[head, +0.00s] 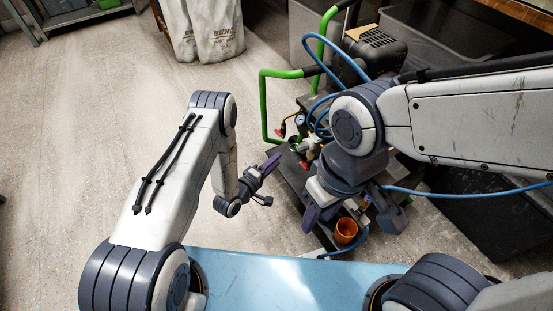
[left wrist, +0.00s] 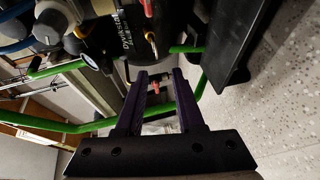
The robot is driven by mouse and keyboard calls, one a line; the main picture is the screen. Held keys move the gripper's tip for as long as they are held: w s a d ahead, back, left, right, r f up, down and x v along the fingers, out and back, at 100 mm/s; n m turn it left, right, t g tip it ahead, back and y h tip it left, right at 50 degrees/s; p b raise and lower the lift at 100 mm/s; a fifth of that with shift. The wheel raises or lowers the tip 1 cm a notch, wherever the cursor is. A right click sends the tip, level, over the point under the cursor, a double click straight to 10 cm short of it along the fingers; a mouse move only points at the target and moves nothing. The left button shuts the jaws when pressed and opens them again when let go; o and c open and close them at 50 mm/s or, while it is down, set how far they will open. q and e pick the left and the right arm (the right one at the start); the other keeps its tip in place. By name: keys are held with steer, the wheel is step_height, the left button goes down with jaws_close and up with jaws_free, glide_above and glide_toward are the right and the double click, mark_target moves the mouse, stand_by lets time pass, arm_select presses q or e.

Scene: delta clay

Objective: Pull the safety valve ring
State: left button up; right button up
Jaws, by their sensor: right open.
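The air compressor (head: 372,48) stands on the floor with a green tube handle, a gauge (head: 300,119) and small red-handled valves (head: 278,133). In the left wrist view a brass fitting (left wrist: 151,42) sticks out near the black tank, just beyond the fingertips. I cannot make out a ring clearly in either view. A small red part (left wrist: 155,87) shows between the fingers, farther back. My left gripper (head: 272,166) is open and empty, left of the compressor fittings. My right gripper (head: 352,217) is open and points down above the compressor's lower end, hiding part of it.
A blue hose (head: 470,194) runs right, and more hose loops near the fittings. The green handle (head: 264,105) rises close to my left gripper. A pale blue surface (head: 260,285) lies in front.

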arm_select(q)
steer(key=w+d+r+m+g+y+p, duration=0.1)
steer(key=w+d+r+m+g+p, duration=0.3)
steer(key=r, duration=0.5)
steer(key=s+d+r+m+g+y+p, duration=0.1)
steer(key=s+r+m+y, duration=0.15)
steer(key=r, duration=0.45)
steer(key=s+d+r+m+g+y+p, duration=0.15)
steer(key=s+r+m, duration=0.25)
steer(key=r, duration=0.4)
steer(key=s+a+r+m+g+y+p, duration=0.1)
steer(key=s+a+r+m+g+p, duration=0.15)
steer(key=s+r, duration=0.55)
steer(key=s+a+r+m+g+p, duration=0.1)
steer(key=s+r+m+g+p, duration=0.2)
steer(key=s, duration=0.9)
steer(key=s+a+r+m+g+y+p, duration=0.1)
steer(key=s+a+r+m+g, duration=0.1)
steer(key=s+r, duration=0.7)
step_height(320, 180, up, 36)
steer(key=p, duration=3.7)
steer(key=shift+s+d, duration=0.25)
steer(key=shift+s, duration=0.15)
steer(key=shift+f, duration=0.15)
